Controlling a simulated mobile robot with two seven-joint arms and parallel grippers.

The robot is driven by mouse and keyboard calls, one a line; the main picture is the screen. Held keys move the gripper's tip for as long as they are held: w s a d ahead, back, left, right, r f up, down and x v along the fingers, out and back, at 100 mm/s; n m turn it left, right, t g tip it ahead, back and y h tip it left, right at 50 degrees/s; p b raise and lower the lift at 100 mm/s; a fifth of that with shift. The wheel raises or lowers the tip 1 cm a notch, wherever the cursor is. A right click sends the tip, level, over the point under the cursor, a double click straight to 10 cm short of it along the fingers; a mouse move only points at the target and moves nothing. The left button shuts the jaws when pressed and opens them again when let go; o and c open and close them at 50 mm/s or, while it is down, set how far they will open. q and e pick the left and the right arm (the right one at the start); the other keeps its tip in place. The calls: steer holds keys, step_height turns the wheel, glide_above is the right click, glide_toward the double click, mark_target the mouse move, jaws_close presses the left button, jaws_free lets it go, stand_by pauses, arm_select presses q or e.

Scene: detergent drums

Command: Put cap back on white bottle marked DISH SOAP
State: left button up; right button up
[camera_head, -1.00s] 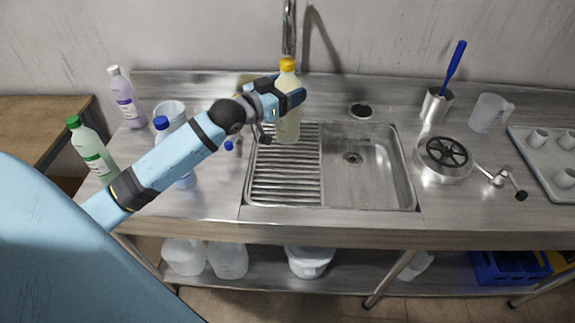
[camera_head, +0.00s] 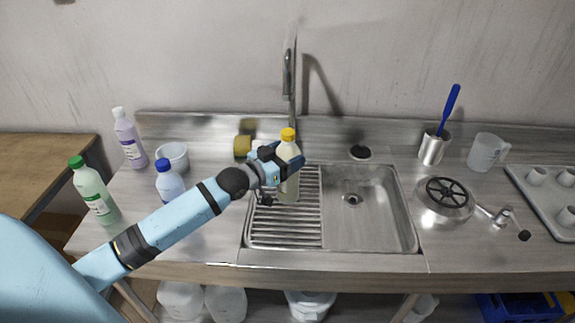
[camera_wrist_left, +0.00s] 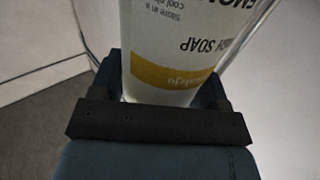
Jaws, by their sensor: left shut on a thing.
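In the left wrist view this bottle (camera_wrist_left: 185,40) shows a white label ending in "SH SOAP", upside down, with a yellow band. The bottle is over the ribbed drainboard (camera_head: 295,225); I cannot tell whether it touches it. A white bottle with a blue cap (camera_head: 170,184) stands on the counter behind my left arm; its label is not readable. No loose cap shows clearly now. My right gripper is out of view.
A green bottle (camera_head: 93,190), a purple bottle (camera_head: 129,140) and a white cup (camera_head: 174,156) stand at the left. A sponge (camera_head: 242,146) and the tap (camera_head: 290,75) are behind. The sink basin (camera_head: 365,215) is empty. A round metal device (camera_head: 443,203) stands to its right.

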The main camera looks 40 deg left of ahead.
mark_target(288, 192)
arm_select(q)
step_height(288, 192, down, 3)
steer(key=shift+f, duration=0.65)
steer(key=o, duration=1.7)
steer(key=shift+r, duration=0.1)
